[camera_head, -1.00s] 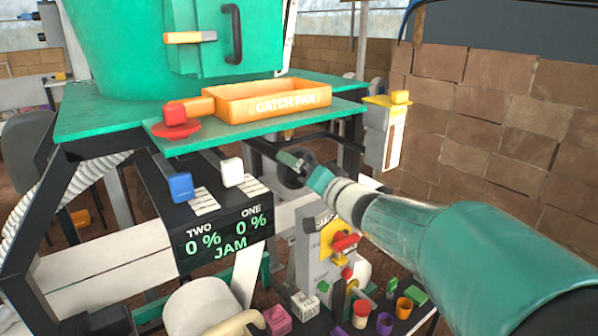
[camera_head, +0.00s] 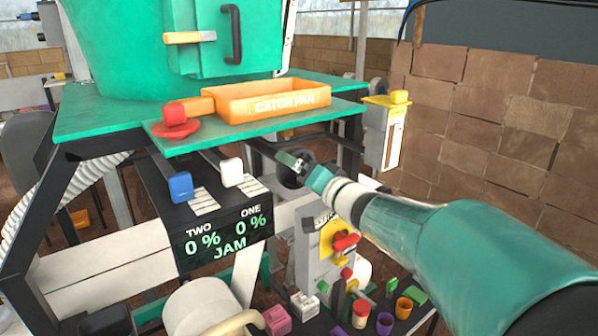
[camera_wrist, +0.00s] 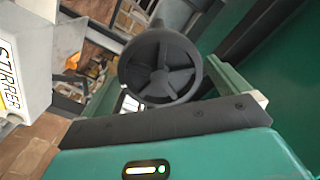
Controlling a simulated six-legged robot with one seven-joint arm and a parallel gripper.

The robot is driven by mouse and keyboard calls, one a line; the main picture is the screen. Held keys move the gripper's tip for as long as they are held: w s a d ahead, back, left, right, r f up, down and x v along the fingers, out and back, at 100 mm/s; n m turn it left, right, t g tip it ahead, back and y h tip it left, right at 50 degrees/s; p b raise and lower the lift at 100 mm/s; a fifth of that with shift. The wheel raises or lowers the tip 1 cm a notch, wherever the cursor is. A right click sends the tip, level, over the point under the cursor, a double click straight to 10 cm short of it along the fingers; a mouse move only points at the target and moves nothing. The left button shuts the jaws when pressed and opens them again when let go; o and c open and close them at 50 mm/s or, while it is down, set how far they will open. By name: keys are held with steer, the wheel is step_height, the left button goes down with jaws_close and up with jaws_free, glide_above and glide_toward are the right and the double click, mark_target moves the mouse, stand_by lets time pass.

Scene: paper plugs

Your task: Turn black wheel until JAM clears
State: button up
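The black wheel (camera_wrist: 160,66), with its spokes and thick rim, faces the wrist camera just beyond my gripper. In the head view the wheel (camera_head: 291,172) is small, dark and partly hidden by my gripper (camera_head: 303,164), which is right at it under the green shelf. In the wrist view the green fingers stand apart on either side of the wheel, open. I cannot tell whether they touch its rim. The dark display (camera_head: 226,240) reads TWO 0 %, ONE 0 % and JAM in green.
An orange catch pan (camera_head: 266,100) and a red knob (camera_head: 175,122) sit above on the green shelf. Blue (camera_head: 180,187) and white (camera_head: 231,172) handles stick out over the display. A grey box marked STIRRER (camera_wrist: 22,70) is close at left in the wrist view. Small colored cups stand below.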

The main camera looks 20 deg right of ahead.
stand_by(0.5)
steer(key=shift+v, duration=2)
steer(key=shift+s, duration=0.1)
steer(key=shift+v, duration=1.9)
